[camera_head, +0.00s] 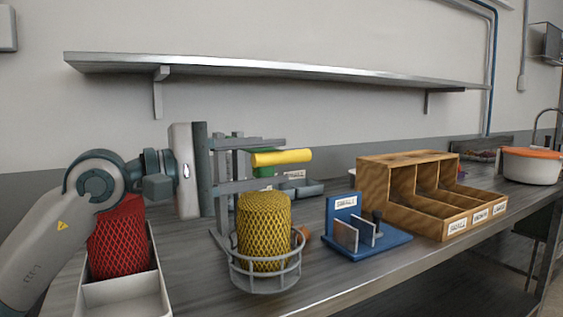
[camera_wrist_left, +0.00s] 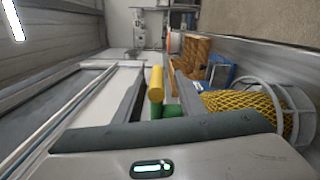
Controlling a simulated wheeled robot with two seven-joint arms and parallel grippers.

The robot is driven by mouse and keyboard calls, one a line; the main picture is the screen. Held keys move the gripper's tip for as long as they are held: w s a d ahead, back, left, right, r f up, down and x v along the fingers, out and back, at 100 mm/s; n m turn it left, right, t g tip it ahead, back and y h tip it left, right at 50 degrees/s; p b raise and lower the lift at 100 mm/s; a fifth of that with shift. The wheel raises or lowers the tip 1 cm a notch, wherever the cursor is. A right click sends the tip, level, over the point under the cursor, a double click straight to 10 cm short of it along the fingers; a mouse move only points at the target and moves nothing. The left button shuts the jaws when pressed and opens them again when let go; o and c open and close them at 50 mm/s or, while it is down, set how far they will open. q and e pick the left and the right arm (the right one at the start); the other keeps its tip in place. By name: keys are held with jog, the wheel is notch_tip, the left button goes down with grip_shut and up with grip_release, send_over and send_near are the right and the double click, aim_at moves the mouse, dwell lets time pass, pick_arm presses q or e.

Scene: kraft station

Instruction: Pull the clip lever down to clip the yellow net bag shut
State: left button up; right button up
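The yellow clip lever (camera_head: 282,157) is a rounded bar, roughly level, above a green clip body (camera_head: 262,171). The yellow net bag (camera_head: 264,228) stands upright in a round grey wire holder (camera_head: 266,284), below the lever. My left gripper (camera_head: 284,164) is open, its fingers pointing right, one above and one below the lever's height. In the left wrist view the lever (camera_wrist_left: 156,84) appears in the gap between the fingers, with space on both sides. I cannot tell how deep it sits there. The fingers partly hide the green body. My right gripper is not in view.
A red net bag (camera_head: 120,243) sits in a white tray (camera_head: 122,297) at left. A blue stand (camera_head: 370,243) and a wooden compartment box (camera_head: 400,196) are to the right. A wall shelf (camera_head: 270,70) runs overhead. A white pot (camera_head: 530,168) is far right.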

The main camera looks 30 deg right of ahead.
pick_arm(q)
jog(key=a, duration=1.4)
jog(key=shift+a+f, duration=0.15)
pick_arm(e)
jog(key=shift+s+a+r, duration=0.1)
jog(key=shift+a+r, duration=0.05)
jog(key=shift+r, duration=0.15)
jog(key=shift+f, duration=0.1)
pick_arm(q)
jog(key=shift+s, duration=0.1)
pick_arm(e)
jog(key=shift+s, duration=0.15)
